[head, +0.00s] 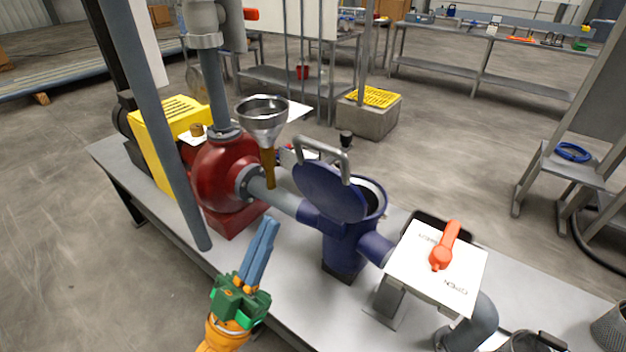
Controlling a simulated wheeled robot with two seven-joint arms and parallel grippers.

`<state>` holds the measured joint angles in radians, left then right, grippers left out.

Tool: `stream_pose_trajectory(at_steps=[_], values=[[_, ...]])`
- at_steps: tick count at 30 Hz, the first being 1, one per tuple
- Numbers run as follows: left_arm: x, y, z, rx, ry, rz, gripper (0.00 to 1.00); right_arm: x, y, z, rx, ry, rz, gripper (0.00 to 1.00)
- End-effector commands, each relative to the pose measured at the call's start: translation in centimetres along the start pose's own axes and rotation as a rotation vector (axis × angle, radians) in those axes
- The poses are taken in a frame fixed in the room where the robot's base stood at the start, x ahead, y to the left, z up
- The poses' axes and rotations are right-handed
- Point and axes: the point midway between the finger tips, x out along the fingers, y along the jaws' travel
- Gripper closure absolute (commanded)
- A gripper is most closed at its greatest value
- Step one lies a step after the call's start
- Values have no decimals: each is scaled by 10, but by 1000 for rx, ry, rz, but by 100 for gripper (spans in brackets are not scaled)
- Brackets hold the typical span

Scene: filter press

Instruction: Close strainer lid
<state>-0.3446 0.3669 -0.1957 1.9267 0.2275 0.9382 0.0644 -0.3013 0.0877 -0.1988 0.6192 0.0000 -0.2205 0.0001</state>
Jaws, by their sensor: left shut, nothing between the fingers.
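The blue strainer (343,240) stands on the grey bench, joined to pipes on both sides. Its round blue lid (330,192) is tilted up and open, with a grey handle (325,150) on it. Part of the strainer's open mouth (372,196) shows behind the lid. My left gripper (268,226) is green and orange with blue fingers, in front of the bench, left of and below the strainer. Its fingers are together with nothing between them, apart from the lid. My right gripper is not in view.
A red pump (222,172) with a yellow guard (160,140) stands left of the strainer, with a metal funnel (262,118) above the pipe. A white valve plate (436,266) with an orange handle (444,246) stands right. A grey post (165,130) crosses the left side.

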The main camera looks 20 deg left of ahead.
Motion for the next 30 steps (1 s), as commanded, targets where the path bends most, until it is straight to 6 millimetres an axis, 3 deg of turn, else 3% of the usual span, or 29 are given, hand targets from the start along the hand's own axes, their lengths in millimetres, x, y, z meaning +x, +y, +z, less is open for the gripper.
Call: stream_pose_trajectory(at_steps=[3, 11, 18, 30], values=[[33, 0, -5, 0, 4, 0, 100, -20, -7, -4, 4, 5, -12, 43], [88, 0, -4, 0, 1, -1, 100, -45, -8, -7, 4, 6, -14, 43], [105, 0, 25, 1, -4, -1, 100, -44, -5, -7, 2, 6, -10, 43], [108, 0, 29, 1, -5, -1, 100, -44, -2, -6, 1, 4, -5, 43]])
